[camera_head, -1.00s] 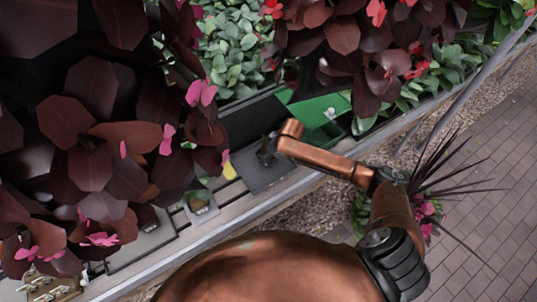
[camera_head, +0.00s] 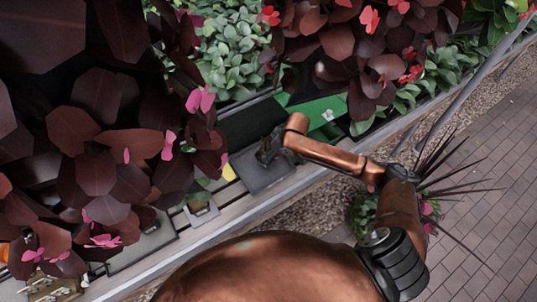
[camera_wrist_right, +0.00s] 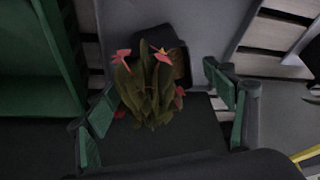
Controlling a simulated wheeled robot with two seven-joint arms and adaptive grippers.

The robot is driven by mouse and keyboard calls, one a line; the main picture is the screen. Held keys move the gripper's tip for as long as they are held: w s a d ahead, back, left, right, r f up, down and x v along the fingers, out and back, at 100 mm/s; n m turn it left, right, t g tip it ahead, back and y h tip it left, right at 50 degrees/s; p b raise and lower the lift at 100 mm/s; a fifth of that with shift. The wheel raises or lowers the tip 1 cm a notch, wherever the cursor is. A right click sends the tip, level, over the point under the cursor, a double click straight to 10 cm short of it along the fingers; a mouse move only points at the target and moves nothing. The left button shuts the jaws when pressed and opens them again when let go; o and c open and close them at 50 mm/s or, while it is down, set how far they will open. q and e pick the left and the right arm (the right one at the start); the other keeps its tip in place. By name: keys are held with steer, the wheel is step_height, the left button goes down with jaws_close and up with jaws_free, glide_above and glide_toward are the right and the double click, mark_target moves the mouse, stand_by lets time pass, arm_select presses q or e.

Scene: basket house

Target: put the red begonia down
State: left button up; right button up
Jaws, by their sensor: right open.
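The red begonia (camera_wrist_right: 148,88), a small plant with green leaves and red flowers in a dark pot (camera_wrist_right: 163,40), shows in the right wrist view over a grey tray (camera_wrist_right: 205,20). My right gripper (camera_wrist_right: 165,108) is open, with one green-padded finger on each side of the plant and visible gaps between. In the head view my right gripper (camera_head: 268,152) is low over the grey tray (camera_head: 277,178); the begonia is not clearly distinguishable there. The pot's underside is hidden, so its contact with the tray cannot be told. My left gripper is not in view.
A green box (camera_head: 318,108) stands just beyond the tray and fills the left of the wrist view (camera_wrist_right: 38,75). Large dark-leaved plants with pink flowers (camera_head: 90,160) and red flowers (camera_head: 340,40) crowd the left and top.

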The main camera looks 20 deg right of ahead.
steer(key=v, duration=0.6)
steer(key=shift+p, duration=0.3)
